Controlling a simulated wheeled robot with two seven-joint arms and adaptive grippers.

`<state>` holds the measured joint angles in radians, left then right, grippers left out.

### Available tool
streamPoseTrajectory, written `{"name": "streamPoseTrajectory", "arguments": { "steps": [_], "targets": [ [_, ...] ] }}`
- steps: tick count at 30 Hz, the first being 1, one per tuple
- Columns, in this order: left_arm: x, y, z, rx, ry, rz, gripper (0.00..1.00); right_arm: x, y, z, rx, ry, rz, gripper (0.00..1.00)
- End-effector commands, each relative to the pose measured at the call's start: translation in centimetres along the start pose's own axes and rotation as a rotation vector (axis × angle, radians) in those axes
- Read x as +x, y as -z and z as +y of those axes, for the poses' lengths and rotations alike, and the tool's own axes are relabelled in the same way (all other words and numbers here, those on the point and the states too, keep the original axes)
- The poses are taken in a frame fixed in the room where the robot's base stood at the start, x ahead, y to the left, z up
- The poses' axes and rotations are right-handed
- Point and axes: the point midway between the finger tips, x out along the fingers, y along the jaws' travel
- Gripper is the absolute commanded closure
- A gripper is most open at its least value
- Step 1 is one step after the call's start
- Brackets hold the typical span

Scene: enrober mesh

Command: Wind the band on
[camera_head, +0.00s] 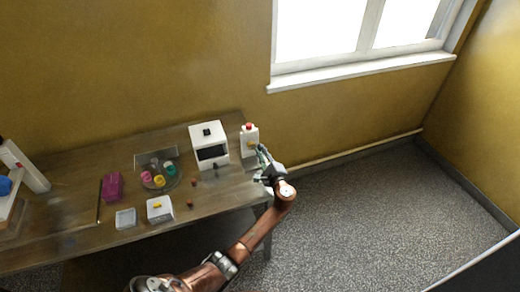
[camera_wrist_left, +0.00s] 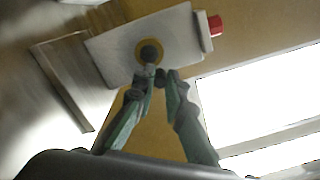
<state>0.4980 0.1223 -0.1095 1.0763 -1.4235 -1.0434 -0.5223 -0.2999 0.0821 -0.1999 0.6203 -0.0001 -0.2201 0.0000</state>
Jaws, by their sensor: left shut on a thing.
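A white control box (camera_head: 249,135) with a red button (camera_head: 249,126) on top stands at the right end of the table. In the left wrist view the box (camera_wrist_left: 112,52) shows a dark knob (camera_wrist_left: 149,53) on a yellow disc, with the red button (camera_wrist_left: 215,26) at one end. My left gripper (camera_head: 260,151) is at the front of this box. In the wrist view its fingers (camera_wrist_left: 160,76) are closed together at the knob and hold it. A white machine (camera_head: 207,133) with a dark opening stands left of the box. No band can be made out clearly. My right gripper is not in view.
On the wooden table (camera_head: 75,240) are a glass plate with coloured cups (camera_head: 158,181), a magenta object (camera_head: 112,186), a pale tray (camera_head: 125,218), a white box (camera_head: 160,208) and small brown pieces (camera_head: 190,203). A white stand (camera_head: 25,165) is at far left. The floor right is clear.

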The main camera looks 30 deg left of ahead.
Motion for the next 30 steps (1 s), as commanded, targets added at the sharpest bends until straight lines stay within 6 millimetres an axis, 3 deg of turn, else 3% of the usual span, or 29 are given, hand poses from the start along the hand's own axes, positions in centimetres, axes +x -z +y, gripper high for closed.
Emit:
{"name": "streamPoseTrajectory", "arguments": {
  "steps": [12,28,29,30],
  "targets": [
    [-0.17,0.53,0.39,0.173,0.001,0.006,1.00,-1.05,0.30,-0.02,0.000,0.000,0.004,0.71],
    [-0.17,0.61,0.57,0.191,0.000,0.006,1.00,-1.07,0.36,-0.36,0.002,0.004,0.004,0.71],
    [-0.17,0.61,0.57,0.191,0.000,0.006,0.87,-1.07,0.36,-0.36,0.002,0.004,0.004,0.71],
    [-0.16,0.59,0.57,0.191,0.000,0.006,0.84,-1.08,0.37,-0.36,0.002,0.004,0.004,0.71]
  ]
}}
